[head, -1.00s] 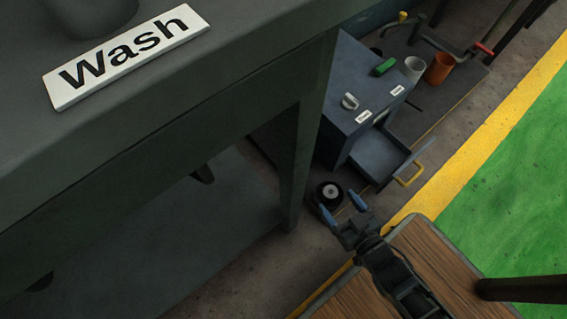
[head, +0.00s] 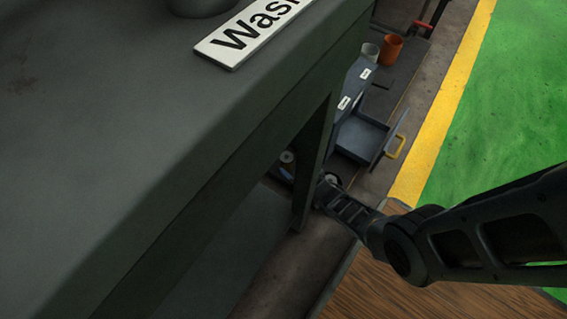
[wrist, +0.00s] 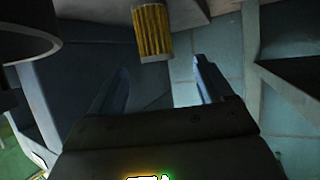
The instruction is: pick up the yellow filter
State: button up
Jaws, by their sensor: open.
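The yellow filter (wrist: 153,35) is a pleated cylinder with a dark grey end band. In the wrist view it stands out at the top centre, beyond the fingertips and roughly between them. My gripper (wrist: 158,80) is open, and nothing shows between its two fingers. In the head view my gripper is mostly hidden behind the leg of the dark bench, with a bit of blue finger showing. A small pale round end (head: 287,157) shows there beside it; I cannot tell whether it is the filter.
The dark bench (head: 130,130) with the "Wash" sign (head: 250,32) fills the left, its leg close to my arm. An open drawer (head: 362,139) with a yellow handle is beyond. A dark round thing (wrist: 25,35) is near at upper left in the wrist view.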

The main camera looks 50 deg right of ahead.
aim_at(287, 157)
jog(key=b+x, duration=0.2)
jog(key=x, duration=0.1)
jog(key=b+x, duration=0.1)
jog(key=x, duration=0.2)
jog(key=shift+w+d+b, duration=0.35)
jog(key=shift+r, duration=0.1)
jog(key=c, duration=1.1)
notch_tip(287, 157, up, 18)
jog(key=p, duration=1.5)
